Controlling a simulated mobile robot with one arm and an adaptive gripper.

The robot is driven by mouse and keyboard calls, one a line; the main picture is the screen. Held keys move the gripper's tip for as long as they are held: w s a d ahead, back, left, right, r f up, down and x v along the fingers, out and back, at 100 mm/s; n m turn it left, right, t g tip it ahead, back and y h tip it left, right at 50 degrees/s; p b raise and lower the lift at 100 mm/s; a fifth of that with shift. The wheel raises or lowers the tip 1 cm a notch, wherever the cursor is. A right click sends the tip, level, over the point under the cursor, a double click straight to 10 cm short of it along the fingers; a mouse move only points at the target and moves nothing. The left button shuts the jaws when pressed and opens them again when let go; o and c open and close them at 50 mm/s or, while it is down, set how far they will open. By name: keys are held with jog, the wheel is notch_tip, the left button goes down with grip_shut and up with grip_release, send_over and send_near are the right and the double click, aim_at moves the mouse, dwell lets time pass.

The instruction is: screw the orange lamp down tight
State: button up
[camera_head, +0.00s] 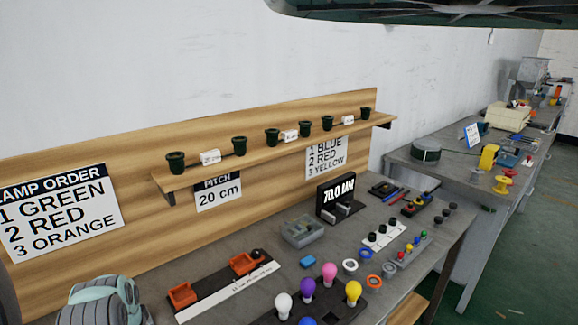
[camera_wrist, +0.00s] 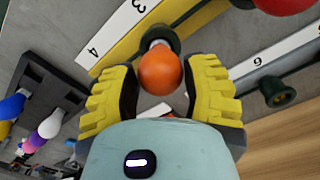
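The orange lamp (camera_wrist: 160,72) is in the wrist view, a round bulb with its pale neck at the mouth of a dark green socket (camera_wrist: 157,34). Some of the pale neck shows between bulb and socket; how deep it sits I cannot tell. My gripper (camera_wrist: 161,64) has its two yellow ribbed fingers on either side of the bulb. A narrow gap shows between each dark finger pad and the bulb, so it is open around the lamp and not clasping it. The head view shows only a pale teal part of my arm at lower left; the lamp does not show there.
In the wrist view a red lamp (camera_wrist: 287,5) is at the upper right edge and an empty green socket (camera_wrist: 278,92) stands right of my gripper. A dark rack (camera_wrist: 70,92) with coloured lamps is at left. In the head view, a wooden shelf (camera_head: 270,154) carries several green sockets.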

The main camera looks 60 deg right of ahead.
jog(key=c, duration=0.4)
jog(key=shift+c, duration=0.4)
jog(key=m, duration=0.4)
jog(key=shift+m, duration=0.3)
